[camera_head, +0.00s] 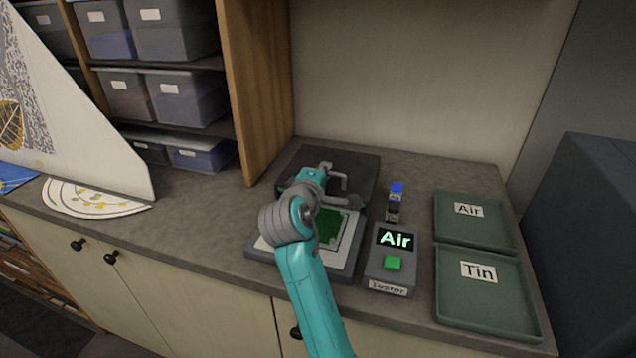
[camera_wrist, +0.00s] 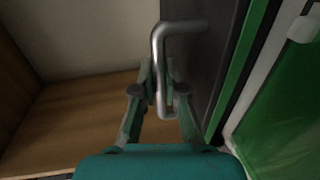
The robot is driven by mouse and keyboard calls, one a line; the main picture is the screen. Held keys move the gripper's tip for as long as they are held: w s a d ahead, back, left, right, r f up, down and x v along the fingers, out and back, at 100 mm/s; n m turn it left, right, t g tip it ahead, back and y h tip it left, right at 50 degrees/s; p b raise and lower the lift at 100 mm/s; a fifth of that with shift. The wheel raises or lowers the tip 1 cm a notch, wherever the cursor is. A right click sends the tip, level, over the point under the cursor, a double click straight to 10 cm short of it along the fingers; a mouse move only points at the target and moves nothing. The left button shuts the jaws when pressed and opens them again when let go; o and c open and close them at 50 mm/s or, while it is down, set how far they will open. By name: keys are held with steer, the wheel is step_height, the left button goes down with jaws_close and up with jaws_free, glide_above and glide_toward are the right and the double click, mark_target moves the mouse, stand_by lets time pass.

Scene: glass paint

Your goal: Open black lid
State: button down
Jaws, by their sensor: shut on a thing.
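The black lid (camera_head: 362,167) belongs to a flat device at the back of the counter. It is raised from the device's pale base (camera_head: 345,262), and its exact angle is hard to tell. A green panel (camera_head: 328,228) shows on the base. In the wrist view the lid (camera_wrist: 210,55) is a dark slab with a green edge, apart from the green panel (camera_wrist: 285,125). My gripper (camera_head: 318,177) is at the lid. In the wrist view my gripper (camera_wrist: 160,88) is shut on the lid's bent metal handle (camera_wrist: 180,27). My arm hides part of the device.
A tester (camera_head: 391,272) with an "Air" display and green button stands right of the device. A small blue-topped item (camera_head: 396,203) is behind it. Green trays marked "Air" (camera_head: 498,238) and "Tin" (camera_head: 508,312) lie at right. A wooden shelf side (camera_head: 257,90) rises at back left.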

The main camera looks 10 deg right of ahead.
steer(key=shift+w+d, duration=0.15)
steer(key=shift+w, duration=0.1)
steer(key=c, duration=1.2)
jaws_free()
steer(key=v, duration=1.2)
